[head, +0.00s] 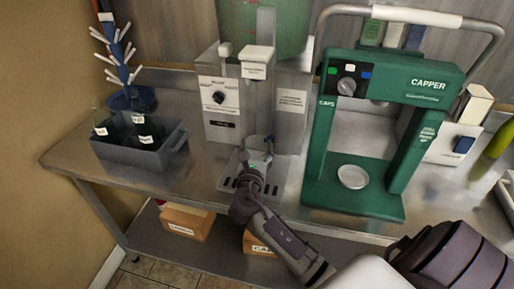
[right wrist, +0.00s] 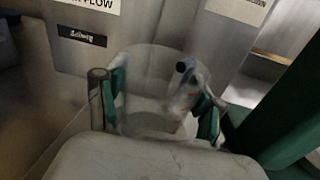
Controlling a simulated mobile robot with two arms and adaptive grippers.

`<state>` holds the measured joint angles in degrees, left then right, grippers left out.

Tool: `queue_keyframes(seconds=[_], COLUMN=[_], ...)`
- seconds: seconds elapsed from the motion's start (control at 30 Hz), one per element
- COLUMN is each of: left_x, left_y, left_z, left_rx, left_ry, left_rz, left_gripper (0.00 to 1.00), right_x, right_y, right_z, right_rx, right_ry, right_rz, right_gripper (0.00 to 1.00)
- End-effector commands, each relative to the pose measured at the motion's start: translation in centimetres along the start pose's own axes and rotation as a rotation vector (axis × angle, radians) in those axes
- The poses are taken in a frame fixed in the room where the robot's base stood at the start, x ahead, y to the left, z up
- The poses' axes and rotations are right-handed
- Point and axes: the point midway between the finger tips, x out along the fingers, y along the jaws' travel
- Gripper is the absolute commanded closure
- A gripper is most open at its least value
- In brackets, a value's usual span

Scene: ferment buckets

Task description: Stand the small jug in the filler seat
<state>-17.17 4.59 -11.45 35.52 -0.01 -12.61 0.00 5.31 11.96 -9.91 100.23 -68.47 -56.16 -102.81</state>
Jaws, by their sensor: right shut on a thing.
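The small jug (head: 259,158) is a pale, see-through vessel at the front of the filler. My right gripper (head: 252,172) comes in from the front and is shut on it. In the right wrist view the jug (right wrist: 150,85) stands between the two green-padded fingers, roughly upright, its outline blurred. The grey filler (head: 223,105) has a dial and a white-topped spout above the jug. Its slotted seat (head: 228,184) lies below the jug and gripper; I cannot tell whether the jug's base touches it. My left gripper is not in view.
The green capper (head: 403,160) stands close on the right, with a pale disc (head: 352,177) on its base. A dark crate (head: 116,160) of bottles and a blue drying rack (head: 130,99) are at the left. Bare steel tabletop (head: 198,165) lies between crate and filler.

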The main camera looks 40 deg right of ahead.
Motion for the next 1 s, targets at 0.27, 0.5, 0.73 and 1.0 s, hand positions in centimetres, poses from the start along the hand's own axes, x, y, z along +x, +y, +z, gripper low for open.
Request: queue_keyframes(seconds=[0.27,0.5,0.73,1.0], left_x=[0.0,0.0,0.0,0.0], left_y=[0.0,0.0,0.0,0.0], left_z=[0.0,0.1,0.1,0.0], left_rx=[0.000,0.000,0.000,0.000], left_ry=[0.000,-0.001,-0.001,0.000], left_rz=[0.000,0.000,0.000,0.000], left_gripper=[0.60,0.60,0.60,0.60], right_x=[-0.1,-0.1,-2.6,-8.4], right_y=[0.0,0.0,0.0,0.0], right_z=[-0.5,-0.3,-0.4,-0.4], right_rx=[-0.001,-0.001,0.000,0.001], right_ry=[0.009,0.007,0.010,0.011], right_rz=[-0.001,0.000,0.001,0.000], right_gripper=[0.03,0.03,0.03,0.03])
